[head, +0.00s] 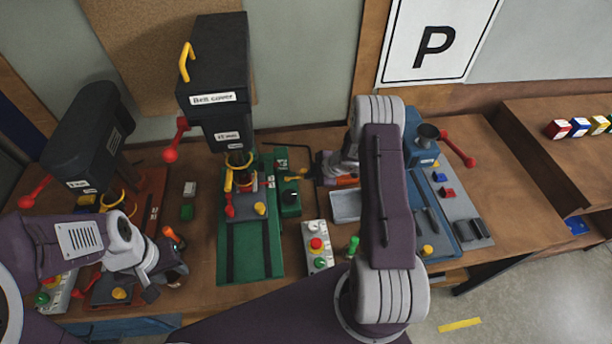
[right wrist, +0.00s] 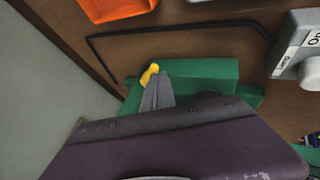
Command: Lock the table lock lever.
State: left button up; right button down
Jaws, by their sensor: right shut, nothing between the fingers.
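A small lever with a yellow end (head: 295,178) stands by the green base (head: 262,262) of the middle drill press; I take it for the table lock lever, but no readable label confirms this. In the right wrist view its yellow end (right wrist: 150,73) shows at the tip of my right gripper (right wrist: 157,88). That gripper is shut with nothing between its fingers; whether it touches the lever I cannot tell. My left gripper (head: 165,281) appears open and empty, low over the left machine's table.
A black bent rod (right wrist: 180,27) runs close to my right gripper. An orange tray (right wrist: 116,7) and grey switch box (right wrist: 300,48) lie near it. The black drill press (head: 217,70) stands at the back. A button box (head: 317,246) and blue machine (head: 436,205) sit to the right.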

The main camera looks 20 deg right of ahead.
jog(key=shift+w+d, duration=0.3)
jog(key=shift+w, duration=0.25)
jog(key=shift+s+a+b, duration=0.3)
jog(key=shift+s+a, duration=0.15)
jog(key=shift+a, duration=0.25)
